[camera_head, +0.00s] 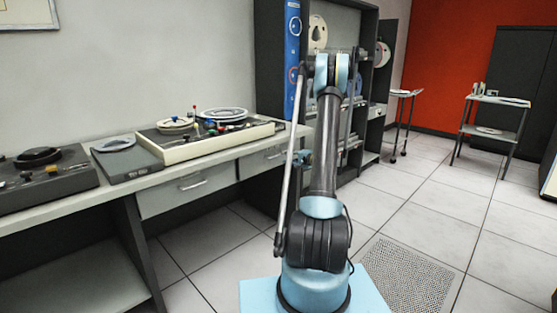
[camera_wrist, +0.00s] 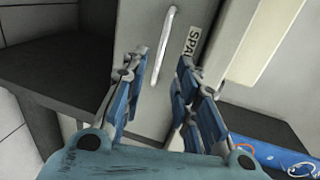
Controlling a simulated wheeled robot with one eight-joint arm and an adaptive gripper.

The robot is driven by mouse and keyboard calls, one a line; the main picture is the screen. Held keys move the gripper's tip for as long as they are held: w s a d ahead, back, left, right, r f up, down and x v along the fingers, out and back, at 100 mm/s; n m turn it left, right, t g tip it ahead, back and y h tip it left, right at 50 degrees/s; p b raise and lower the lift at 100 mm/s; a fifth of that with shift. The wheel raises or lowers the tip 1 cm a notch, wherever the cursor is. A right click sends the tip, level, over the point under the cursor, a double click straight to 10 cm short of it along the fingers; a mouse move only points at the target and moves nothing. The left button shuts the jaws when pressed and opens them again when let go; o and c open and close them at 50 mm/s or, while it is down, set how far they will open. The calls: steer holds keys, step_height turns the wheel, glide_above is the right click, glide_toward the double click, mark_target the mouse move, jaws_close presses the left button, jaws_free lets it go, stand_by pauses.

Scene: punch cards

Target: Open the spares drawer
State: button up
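In the wrist view, a light grey drawer front (camera_wrist: 140,30) carries a pale bar handle (camera_wrist: 163,45). Beside the handle is a label (camera_wrist: 192,40) whose visible letters read "SPA". My gripper (camera_wrist: 158,75) is open and empty, its blue fingers spread either side of the handle's line. The handle's lower end reaches between the fingertips; I cannot tell whether they touch. In the head view, the drawer under the bench's right end (camera_head: 258,163) looks shut, and its label is not legible. My gripper (camera_head: 303,158) is small there and partly hidden by my arm.
A second drawer (camera_head: 165,201) sits further left under the bench (camera_head: 72,204). Tape and record decks (camera_head: 155,146) stand on the bench. A dark rack (camera_head: 268,60) with a blue side panel (camera_head: 292,35) stands right of the bench.

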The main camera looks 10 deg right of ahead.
steer(key=x, duration=0.7)
steer(key=shift+w, duration=0.25)
steer(key=shift+a+f, duration=0.1)
jaws_close()
